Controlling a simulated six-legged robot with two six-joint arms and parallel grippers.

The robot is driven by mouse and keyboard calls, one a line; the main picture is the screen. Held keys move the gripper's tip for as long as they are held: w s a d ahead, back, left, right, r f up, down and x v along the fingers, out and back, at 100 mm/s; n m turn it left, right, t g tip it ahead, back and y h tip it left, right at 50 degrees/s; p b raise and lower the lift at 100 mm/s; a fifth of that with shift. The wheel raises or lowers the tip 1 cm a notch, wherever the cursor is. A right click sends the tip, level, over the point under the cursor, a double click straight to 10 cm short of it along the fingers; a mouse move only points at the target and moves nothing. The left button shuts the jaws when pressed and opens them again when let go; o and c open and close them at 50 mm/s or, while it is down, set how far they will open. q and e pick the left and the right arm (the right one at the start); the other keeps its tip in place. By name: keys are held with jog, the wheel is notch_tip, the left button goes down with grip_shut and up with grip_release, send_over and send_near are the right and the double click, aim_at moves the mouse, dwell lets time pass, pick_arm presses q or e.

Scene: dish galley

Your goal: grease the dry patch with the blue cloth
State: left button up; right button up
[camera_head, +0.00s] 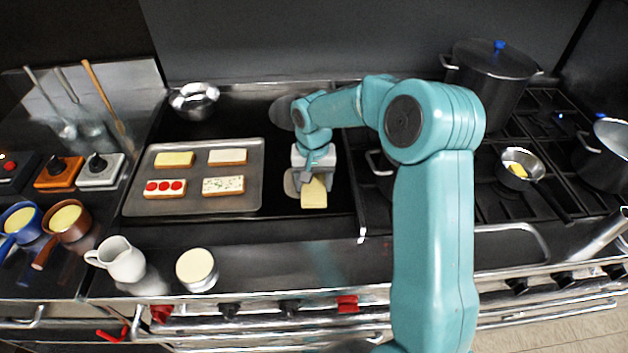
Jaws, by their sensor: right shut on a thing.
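My right gripper (309,178) reaches down over the black griddle (240,119) and is shut on a pale yellow, flat-faced piece (314,194). The piece is at or just above the griddle surface; I cannot tell if it touches. A dull grey patch (291,183) shows beside the gripper, partly covered by it and the piece. Another dull grey patch (280,114) lies further back, partly behind my arm. I cannot tell from the picture which one is the dry patch. No blue cloth shows. My left gripper is out of view.
A tray (136,190) with several topped slices lies left of the gripper. A metal bowl (195,101) stands behind it. A white jug (121,259) and a jar (196,270) stand in front. Pots (492,75) and a small pan (517,171) occupy the right-hand burners.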

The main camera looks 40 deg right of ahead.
jog(key=shift+f+b, duration=0.85)
jog(key=shift+f, duration=0.2)
jog(key=shift+d, duration=0.1)
